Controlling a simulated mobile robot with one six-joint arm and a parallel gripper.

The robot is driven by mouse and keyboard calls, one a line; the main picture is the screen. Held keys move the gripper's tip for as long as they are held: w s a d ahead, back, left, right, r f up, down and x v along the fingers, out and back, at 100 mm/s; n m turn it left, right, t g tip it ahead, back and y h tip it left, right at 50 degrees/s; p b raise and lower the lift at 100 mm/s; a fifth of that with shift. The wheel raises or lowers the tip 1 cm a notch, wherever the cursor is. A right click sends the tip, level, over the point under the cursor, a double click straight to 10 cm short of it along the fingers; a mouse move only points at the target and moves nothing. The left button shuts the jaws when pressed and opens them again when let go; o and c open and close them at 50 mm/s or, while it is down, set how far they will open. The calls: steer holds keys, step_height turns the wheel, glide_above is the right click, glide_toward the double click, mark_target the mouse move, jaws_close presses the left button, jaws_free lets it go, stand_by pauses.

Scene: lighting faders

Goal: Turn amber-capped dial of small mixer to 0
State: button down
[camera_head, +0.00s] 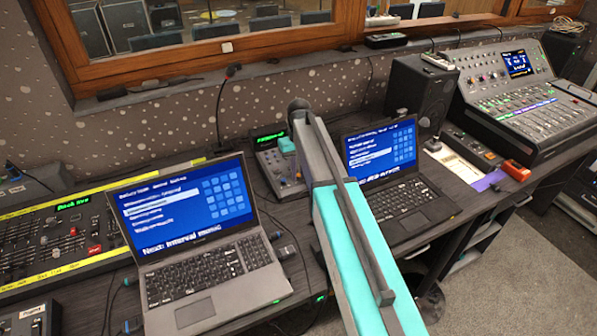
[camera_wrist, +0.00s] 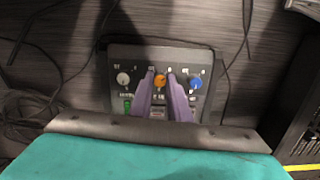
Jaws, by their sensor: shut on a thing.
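The small mixer (camera_wrist: 205,60) is a dark box with a row of three dials, seen from above in the wrist view. Its amber-capped dial (camera_wrist: 160,80) is in the middle, between a white dial (camera_wrist: 123,79) and a blue dial (camera_wrist: 196,82). My gripper (camera_wrist: 161,76) has its two purple fingers on either side of the amber dial and is shut on it. The scale marks and the dial's pointer are too small to read. In the head view the small mixer (camera_head: 266,160) shows a green display and is partly hidden behind my arm.
A laptop (camera_head: 205,280) stands left of the small mixer and another laptop (camera_head: 400,200) stands right of it. Loose cables (camera_wrist: 75,40) lie around the mixer. A speaker (camera_head: 420,90) and a large console (camera_head: 530,110) stand at the right.

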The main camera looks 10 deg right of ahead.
mark_target(298, 175)
steer(key=shift+n, duration=0.6)
steer(key=c, duration=1.7)
jaws_free()
steer(key=shift+o, duration=0.2)
steer(key=shift+r, duration=0.15)
step_height(298, 175, up, 14)
steer(key=b, duration=0.2)
steer(key=shift+f, duration=0.2)
steer(key=shift+r, duration=0.15)
